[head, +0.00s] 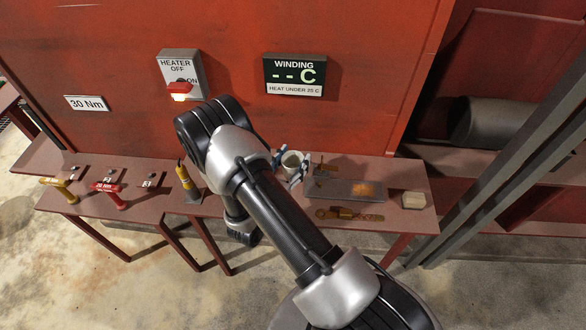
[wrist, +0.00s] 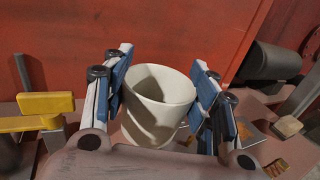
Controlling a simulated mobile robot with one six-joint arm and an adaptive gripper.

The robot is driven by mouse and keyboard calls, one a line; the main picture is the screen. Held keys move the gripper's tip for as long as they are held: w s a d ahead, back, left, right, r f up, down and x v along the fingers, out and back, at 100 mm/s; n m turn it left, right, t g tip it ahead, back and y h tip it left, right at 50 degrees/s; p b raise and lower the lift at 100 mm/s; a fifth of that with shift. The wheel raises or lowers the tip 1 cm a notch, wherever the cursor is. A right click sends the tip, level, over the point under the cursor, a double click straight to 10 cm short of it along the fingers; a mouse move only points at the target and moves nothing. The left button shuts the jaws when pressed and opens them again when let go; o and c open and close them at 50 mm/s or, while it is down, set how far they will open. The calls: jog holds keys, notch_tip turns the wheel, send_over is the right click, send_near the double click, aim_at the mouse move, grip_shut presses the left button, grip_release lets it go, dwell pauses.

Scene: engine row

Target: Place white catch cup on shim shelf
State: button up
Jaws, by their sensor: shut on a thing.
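The white catch cup (wrist: 158,100) is upright between the blue-padded fingers of my gripper (wrist: 160,85) in the wrist view. My gripper is shut on it, one finger on each side. In the head view the cup (head: 292,160) shows above the red-brown bench, with my gripper (head: 291,166) around it. I cannot tell whether the cup's base touches the bench. My arm hides part of the bench. I cannot tell which surface is the shim shelf.
A grey tray (head: 335,189) with an orange patch, a brass-coloured tool (head: 349,215) and a pale block (head: 413,200) lie right of the cup. A yellow tool (head: 187,182) stands left. The red wall (head: 230,70) rises behind. Grey posts (head: 490,165) stand at right.

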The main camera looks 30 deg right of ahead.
notch_tip(320, 180, up, 11)
jog(key=p, duration=0.3)
jog(key=s+a+n+t+y+b, duration=0.1)
jog(key=a+n+t+y, duration=0.4)
jog(key=a, duration=0.9)
jog(key=shift+s+a+t+y+b, duration=0.15)
jog(key=shift+s+t+y+b, duration=0.25)
jog(key=shift+s+y, duration=0.2)
jog(key=shift+a+n, duration=0.1)
jog(key=shift+n, duration=0.2)
